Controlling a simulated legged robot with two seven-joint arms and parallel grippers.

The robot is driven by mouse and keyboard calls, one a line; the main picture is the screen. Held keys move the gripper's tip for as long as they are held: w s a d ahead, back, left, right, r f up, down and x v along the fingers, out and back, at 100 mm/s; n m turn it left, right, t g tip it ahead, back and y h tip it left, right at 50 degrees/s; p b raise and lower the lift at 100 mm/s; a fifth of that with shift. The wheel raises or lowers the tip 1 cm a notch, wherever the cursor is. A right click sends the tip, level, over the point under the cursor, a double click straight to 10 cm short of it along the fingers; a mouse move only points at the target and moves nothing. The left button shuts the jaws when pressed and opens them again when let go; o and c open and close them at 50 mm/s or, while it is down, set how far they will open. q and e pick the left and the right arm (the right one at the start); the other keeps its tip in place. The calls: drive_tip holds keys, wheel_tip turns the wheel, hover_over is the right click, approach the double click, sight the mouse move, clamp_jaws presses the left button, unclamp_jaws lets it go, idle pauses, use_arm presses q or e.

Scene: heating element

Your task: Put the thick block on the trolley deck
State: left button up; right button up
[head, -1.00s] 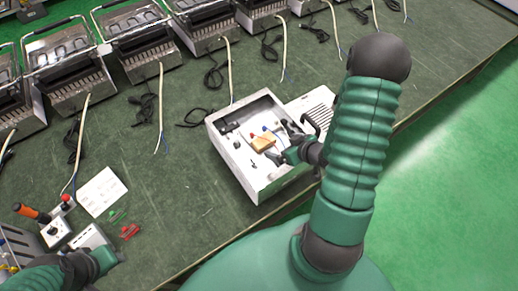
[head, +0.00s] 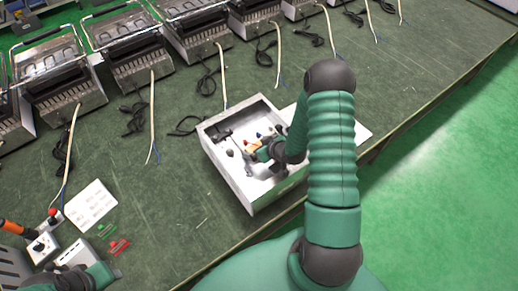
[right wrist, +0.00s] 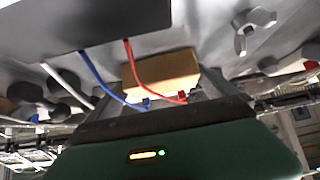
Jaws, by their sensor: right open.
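A tan block (head: 252,147) lies inside an open white box (head: 247,196) on the green bench. It also shows in the right wrist view (right wrist: 160,72), close in front of my right gripper with its ends near the two fingers. My right gripper (head: 262,150) reaches into the box and is open at the block; I cannot tell whether the fingers touch it. My left gripper (head: 112,275) is at the lower left, and its fingers are too unclear to tell open from shut. I do not see a trolley deck in either view.
Red and blue wires (right wrist: 103,80) run past the block inside the box. Heater units (head: 130,45) with trailing cords line the back of the bench. A white card (head: 91,206), a red clip (head: 120,246) and a control box (head: 42,246) lie at the left. Green floor is clear at the right.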

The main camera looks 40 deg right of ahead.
drive_tip(key=shift+a, duration=0.25)
drive_tip(key=c, duration=0.9)
drive_tip(key=shift+d, duration=0.1)
drive_tip(key=c, duration=0.6)
drive_tip(key=shift+r, duration=0.1)
